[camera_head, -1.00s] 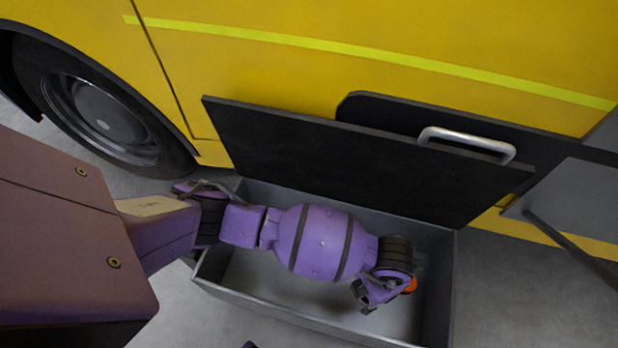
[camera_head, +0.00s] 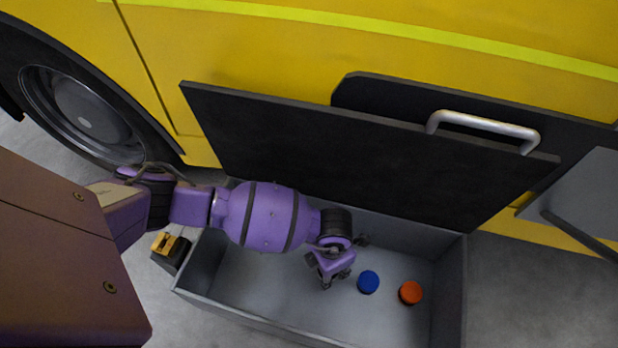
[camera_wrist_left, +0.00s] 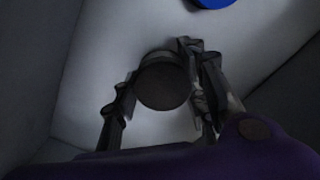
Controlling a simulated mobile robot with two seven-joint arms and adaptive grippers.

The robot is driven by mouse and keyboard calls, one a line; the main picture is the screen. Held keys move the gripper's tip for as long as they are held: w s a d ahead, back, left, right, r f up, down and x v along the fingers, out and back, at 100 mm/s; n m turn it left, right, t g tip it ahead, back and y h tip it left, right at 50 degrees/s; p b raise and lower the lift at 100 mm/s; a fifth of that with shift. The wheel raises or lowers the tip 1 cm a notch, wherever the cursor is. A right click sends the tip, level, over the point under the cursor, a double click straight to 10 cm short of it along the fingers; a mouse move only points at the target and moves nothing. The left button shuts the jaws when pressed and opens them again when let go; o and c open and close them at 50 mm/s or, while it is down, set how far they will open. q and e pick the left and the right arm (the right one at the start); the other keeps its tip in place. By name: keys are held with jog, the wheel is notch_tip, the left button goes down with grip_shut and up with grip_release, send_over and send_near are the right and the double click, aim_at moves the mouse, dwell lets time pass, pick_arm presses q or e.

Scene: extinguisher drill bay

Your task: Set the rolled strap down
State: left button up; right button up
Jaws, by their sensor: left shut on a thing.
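My left gripper (camera_head: 330,280) reaches into the open grey drawer (camera_head: 250,318), above its floor and left of two coloured round pieces. In the left wrist view, my left gripper (camera_wrist_left: 160,100) is shut on a dark, round-faced piece (camera_wrist_left: 162,86), which looks like the rolled strap. The gripper hides this piece in the head view. I cannot tell whether the strap touches the drawer floor. My right gripper is not in view.
A blue round piece (camera_head: 368,282) and an orange one (camera_head: 411,292) are in the drawer. A black panel with a handle (camera_head: 482,126) rises behind it, by a yellow vehicle (camera_head: 250,60). A black-and-tan item (camera_head: 171,248) is beside the drawer's left end.

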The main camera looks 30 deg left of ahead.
pick_arm(q)
jog(key=f, duration=0.1)
jog(key=f+b, duration=0.1)
jog(key=f, duration=0.1)
jog(key=shift+w+a+f, duration=0.15)
jog(key=shift+a+f, duration=0.05)
jog(key=shift+a, duration=0.05)
jog(key=shift+f, duration=0.25)
jog(key=shift+r, duration=0.15)
jog(key=o, duration=1.3)
jog(key=shift+f, duration=0.2)
jog(key=shift+w, duration=0.1)
notch_tip(320, 180, up, 12)
jog(key=p, duration=0.4)
jog(key=shift+f+p, duration=0.1)
jog(key=shift+p, duration=0.3)
jog(key=shift+r, duration=0.35)
